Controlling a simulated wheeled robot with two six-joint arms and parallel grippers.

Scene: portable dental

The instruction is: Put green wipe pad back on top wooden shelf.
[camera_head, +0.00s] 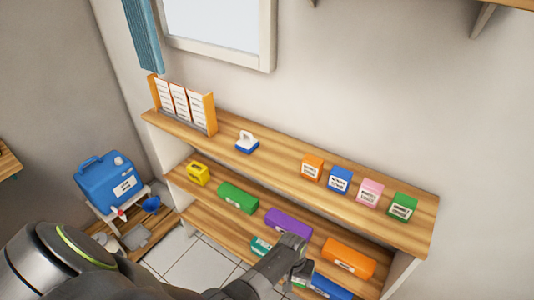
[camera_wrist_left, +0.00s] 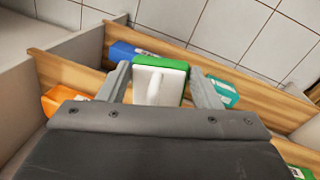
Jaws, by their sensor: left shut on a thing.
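The green wipe pad (camera_wrist_left: 160,74) shows in the left wrist view as a white block with a handle and a green edge. My left gripper (camera_wrist_left: 158,88) is shut on it, with a finger on each side. In the head view my left gripper (camera_head: 298,250) is in front of the lower shelves, below the top wooden shelf (camera_head: 277,157); the pad is mostly hidden there. The top shelf has bare wood between a blue-and-white pad (camera_head: 247,143) and an orange box (camera_head: 312,168). My right gripper is not in view.
Blue (camera_head: 340,181), pink (camera_head: 370,192) and green (camera_head: 403,206) boxes stand at the top shelf's right. A rack of white items (camera_head: 180,103) stands at its left. Purple (camera_head: 288,223) and orange (camera_head: 348,258) packs lie lower, near my arm. A blue jug (camera_head: 108,182) stands left.

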